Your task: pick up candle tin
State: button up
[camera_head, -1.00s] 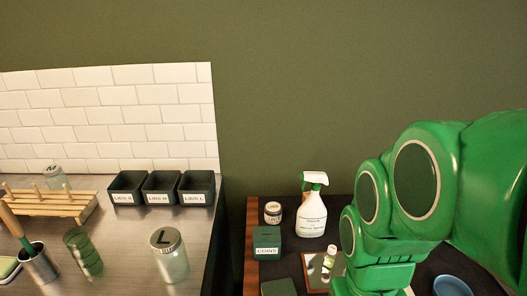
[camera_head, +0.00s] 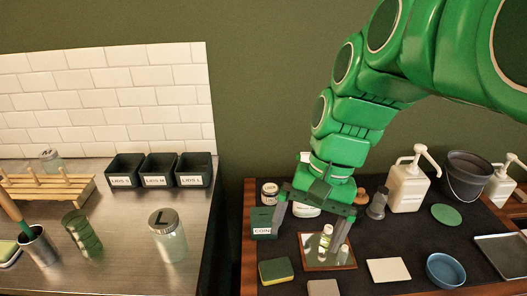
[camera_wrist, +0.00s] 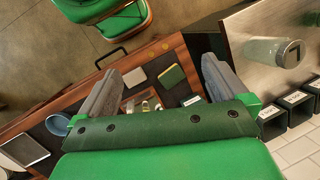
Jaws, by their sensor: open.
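A small round tin with a pale label (camera_head: 270,192), which looks like the candle tin, stands upright at the back left of the dark-topped table. It is behind the green COINS box (camera_head: 263,222). My gripper (camera_head: 308,229) is open and empty, pointing down to the right of the COINS box and in front of the tin, apart from it. One finger overlaps the box's right edge in the head view. In the wrist view, my open fingers (camera_wrist: 160,76) spread over the table; I cannot make out the tin there.
A white spray bottle (camera_head: 305,211) is mostly hidden behind my gripper. A small bottle (camera_head: 326,236) stands on a wood-framed tray (camera_head: 315,266) below it. A sponge (camera_head: 276,271) and pale tile (camera_head: 388,270) lie in front. The metal counter (camera_head: 190,235) is at left.

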jog(key=w+a+r+m+y, duration=0.2)
jog(key=w+a+m+y, duration=0.15)
jog(key=w, duration=0.75)
jog(key=m+y, duration=0.7)
jog(key=m, duration=0.3)
send_over(273, 188)
notch_tip(273, 188, down, 6)
jog(key=shift+t, duration=0.4)
notch_tip(273, 188, down, 25)
jog(key=shift+w+r, duration=0.1)
jog(key=shift+r, duration=0.05)
notch_tip(273, 188, down, 3)
jog(key=shift+f, duration=0.1)
jog(key=shift+x, duration=1.15)
jog(key=shift+a, duration=0.35)
